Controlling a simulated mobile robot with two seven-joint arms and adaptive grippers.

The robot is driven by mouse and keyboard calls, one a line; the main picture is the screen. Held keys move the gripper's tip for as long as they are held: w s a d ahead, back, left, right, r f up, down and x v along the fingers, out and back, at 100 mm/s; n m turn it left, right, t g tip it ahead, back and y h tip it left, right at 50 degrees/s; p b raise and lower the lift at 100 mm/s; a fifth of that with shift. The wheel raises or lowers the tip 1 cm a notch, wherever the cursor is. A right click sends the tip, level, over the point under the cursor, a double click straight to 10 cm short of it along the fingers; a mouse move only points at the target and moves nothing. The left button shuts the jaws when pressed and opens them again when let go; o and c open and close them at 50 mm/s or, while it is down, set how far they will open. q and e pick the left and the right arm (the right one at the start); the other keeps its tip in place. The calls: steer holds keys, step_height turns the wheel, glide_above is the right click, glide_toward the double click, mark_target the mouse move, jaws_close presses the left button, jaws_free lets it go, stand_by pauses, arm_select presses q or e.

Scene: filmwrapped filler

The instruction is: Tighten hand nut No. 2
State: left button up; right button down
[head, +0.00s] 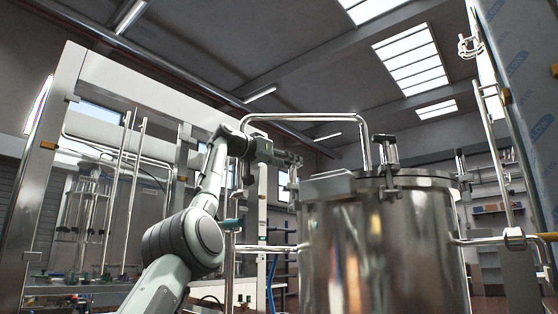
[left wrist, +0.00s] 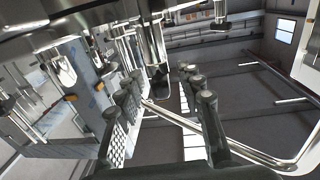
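My left gripper (head: 287,160) is raised at the left of a steel tank (head: 390,245), near its rim height. In the left wrist view its two padded fingers (left wrist: 162,92) stand apart with a gap between them. A metal post with a dark end (left wrist: 158,70) shows beyond that gap; I cannot tell that either finger touches it. In the head view a clamp with a hand nut (head: 385,145) stands upright on the tank's rim, apart from the gripper. Another clamp (head: 460,163) is at the rim's right. No number is readable on either. My right gripper is out of view.
A bent steel pipe (head: 318,117) arches down to the tank lid, behind my left gripper; it also crosses the left wrist view (left wrist: 220,133). A steel frame (head: 50,180) stands at left. A film-covered panel (head: 525,90) and pipes (head: 500,239) are at right.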

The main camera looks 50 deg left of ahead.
arm_select(q)
steer(key=s, duration=1.2)
steer(key=shift+d, duration=0.2)
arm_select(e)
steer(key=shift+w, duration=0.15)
